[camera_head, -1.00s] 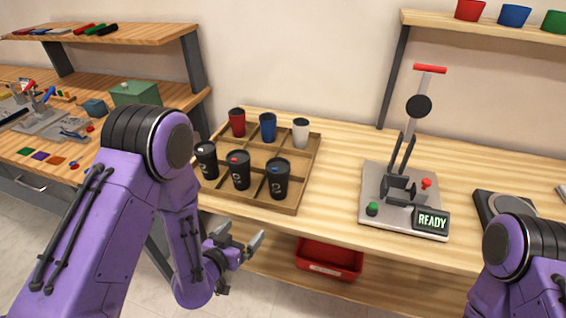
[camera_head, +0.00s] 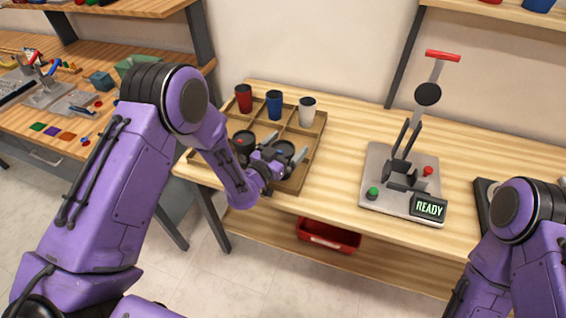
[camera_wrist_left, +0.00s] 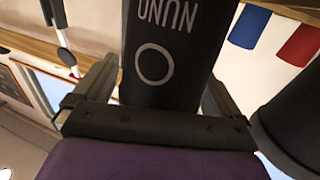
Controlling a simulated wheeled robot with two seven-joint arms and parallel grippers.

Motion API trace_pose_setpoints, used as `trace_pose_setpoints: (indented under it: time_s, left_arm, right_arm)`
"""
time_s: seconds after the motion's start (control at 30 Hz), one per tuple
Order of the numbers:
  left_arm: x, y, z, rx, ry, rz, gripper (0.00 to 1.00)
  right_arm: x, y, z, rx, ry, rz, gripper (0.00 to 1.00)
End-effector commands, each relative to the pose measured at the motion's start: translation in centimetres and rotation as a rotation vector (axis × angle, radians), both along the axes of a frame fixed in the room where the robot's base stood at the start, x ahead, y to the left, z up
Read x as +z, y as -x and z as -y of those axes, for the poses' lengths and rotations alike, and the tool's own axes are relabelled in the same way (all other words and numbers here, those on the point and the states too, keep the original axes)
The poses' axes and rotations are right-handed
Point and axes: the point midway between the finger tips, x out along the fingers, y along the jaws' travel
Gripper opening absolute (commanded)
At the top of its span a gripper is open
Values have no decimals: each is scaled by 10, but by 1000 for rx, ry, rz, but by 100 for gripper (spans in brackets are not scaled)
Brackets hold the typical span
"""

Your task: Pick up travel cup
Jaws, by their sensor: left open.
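Black travel cups stand in the front row of a wooden tray (camera_head: 313,146). The right-hand one, with a blue spot on its lid (camera_head: 284,148), is partly hidden by my left gripper (camera_head: 283,156). In the left wrist view this black cup (camera_wrist_left: 165,55), with pale lettering upside down, stands between my two open fingers (camera_wrist_left: 160,98). Contact with the fingers cannot be told. The middle black cup (camera_head: 243,142) is just left of the gripper, and a dark cup shows at the wrist view's right edge (camera_wrist_left: 298,118). The left black cup is hidden behind my arm. My right gripper is out of view.
Red (camera_head: 243,98), blue (camera_head: 274,104) and white (camera_head: 307,112) cups stand in the tray's back row. A red bin (camera_head: 328,236) is below the table.

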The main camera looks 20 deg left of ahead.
Motion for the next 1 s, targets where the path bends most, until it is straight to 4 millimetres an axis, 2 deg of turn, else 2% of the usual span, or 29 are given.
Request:
trace_pose_setpoints:
  time_s: [0.13, 0.23, 0.27, 0.57, 0.7, 0.87, 1.0]
  left_arm:
    - [-1, 0, 1, -2, 0, -1, 98]
    - [-1, 0, 1, -2, 1, -1, 66]
    - [-1, 0, 1, -2, 1, -1, 62]
    - [0, 0, 1, -2, 1, 0, 62]
    - [6, 0, 1, -2, 1, 1, 62]
    - [35, 1, 1, -1, 1, 5, 62]
    - [70, 34, 4, -3, 0, 4, 62]
  right_arm:
    - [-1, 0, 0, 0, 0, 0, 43]
    - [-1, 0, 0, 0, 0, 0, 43]
    - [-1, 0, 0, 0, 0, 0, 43]
    - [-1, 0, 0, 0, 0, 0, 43]
    - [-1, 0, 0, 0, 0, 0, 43]
    - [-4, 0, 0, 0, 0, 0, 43]
    - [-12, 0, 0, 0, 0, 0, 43]
